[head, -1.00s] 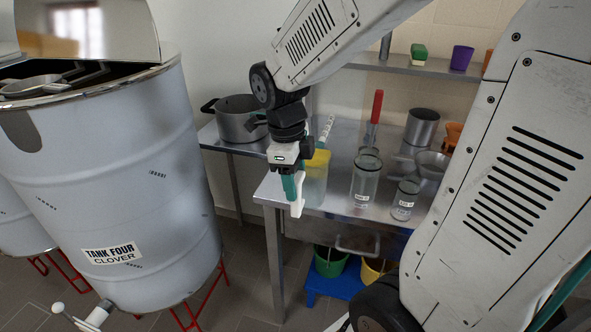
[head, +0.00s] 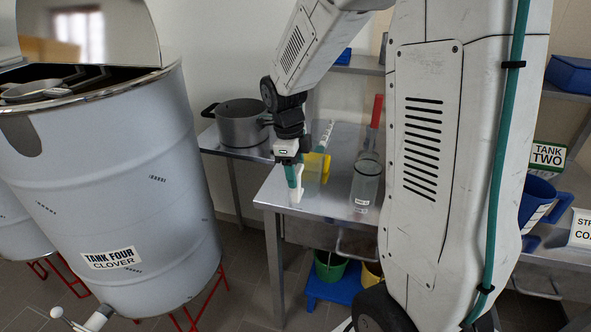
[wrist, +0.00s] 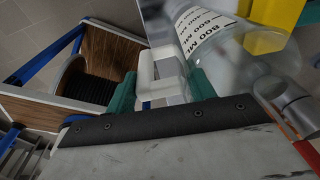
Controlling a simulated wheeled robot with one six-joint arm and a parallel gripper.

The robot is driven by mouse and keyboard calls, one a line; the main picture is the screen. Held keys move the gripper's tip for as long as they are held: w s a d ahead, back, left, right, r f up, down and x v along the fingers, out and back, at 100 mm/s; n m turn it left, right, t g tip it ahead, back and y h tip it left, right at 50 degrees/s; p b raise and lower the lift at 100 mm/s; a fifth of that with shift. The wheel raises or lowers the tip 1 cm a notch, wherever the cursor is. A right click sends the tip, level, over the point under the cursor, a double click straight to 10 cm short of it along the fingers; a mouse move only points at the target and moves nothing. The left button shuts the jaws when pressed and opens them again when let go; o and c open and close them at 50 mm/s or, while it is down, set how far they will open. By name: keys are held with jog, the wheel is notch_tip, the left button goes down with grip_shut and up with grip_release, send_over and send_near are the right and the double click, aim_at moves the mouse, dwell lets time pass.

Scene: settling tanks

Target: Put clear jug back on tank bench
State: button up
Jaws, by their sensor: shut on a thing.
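The clear jug (wrist: 235,55) is a see-through vessel with a white strip of ML marks, large in the right of the wrist view. In the head view its faint body and marked strip (head: 327,137) show just right of my gripper (head: 295,187), over the tank bench (head: 280,192). I cannot tell whether the jug touches the steel top.
A steel pot (head: 240,125) stands at the bench's back left. A yellow thing (head: 320,166) shows at the jug, and a clear jar (head: 366,183) stands to its right. Tank four (head: 115,190) is left. A green bucket (head: 330,266) is below. My arm hides the bench's right.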

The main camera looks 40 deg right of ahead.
jog(key=o, duration=1.2)
jog(key=shift+f, duration=0.15)
notch_tip(320, 180, up, 12)
jog(key=a, duration=0.1)
jog(key=shift+s+a+r+n+t+y, duration=0.3)
jog(key=shift+s+a+n, duration=1.3)
jog(key=shift+s+n, duration=2.7)
jog(key=shift+s+a+n+t+y, duration=0.1)
jog(key=shift+s+a+n+t, duration=0.35)
jog(key=shift+s+a+n, duration=2.5)
jog(key=shift+s+a+r+n+t+y, duration=0.2)
jog(key=shift+s+n+t, duration=0.15)
jog(key=shift+s+n, duration=5.3)
jog(key=w+n, duration=0.2)
jog(key=shift+w+n, duration=0.3)
